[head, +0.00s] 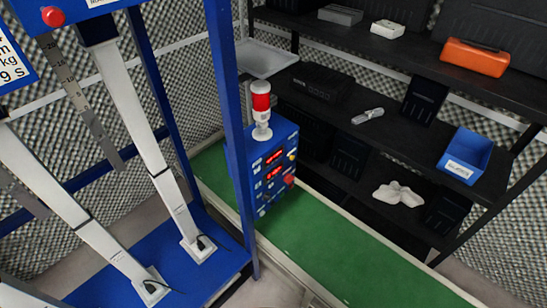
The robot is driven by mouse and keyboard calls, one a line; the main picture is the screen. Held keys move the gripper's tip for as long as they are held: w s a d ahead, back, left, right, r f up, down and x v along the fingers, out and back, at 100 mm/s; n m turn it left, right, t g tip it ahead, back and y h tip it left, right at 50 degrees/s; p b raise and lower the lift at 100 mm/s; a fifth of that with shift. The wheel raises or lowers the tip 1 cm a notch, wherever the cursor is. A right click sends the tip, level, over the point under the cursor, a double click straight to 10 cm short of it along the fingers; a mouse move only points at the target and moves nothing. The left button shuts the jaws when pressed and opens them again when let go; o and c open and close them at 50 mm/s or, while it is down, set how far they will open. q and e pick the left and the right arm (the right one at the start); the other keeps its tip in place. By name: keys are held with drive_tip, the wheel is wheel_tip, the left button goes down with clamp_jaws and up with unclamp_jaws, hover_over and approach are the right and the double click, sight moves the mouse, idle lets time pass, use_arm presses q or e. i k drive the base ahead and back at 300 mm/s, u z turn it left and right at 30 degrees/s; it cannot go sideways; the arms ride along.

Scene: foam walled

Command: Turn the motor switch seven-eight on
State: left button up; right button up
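A blue control box (271,170) stands at the edge of the green belt, just right of a blue upright post. Its front faces right and carries red lit displays (275,156), a red knob or button (289,181), and small pale switches. The labels are too small to read, so I cannot tell which switch is the motor switch seven-eight or how it is set. A red and white signal lamp (261,108) stands on top of the box. Neither of my grippers is in view.
A green belt (330,250) runs to the lower right. Dark shelves (400,135) behind hold an orange case (475,57) and a blue bin (466,153). Foam walls stand behind.

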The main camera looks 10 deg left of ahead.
sight(288, 179)
drive_tip(key=u, duration=0.75)
drive_tip(key=k, duration=0.9)
drive_tip(key=z, duration=0.45)
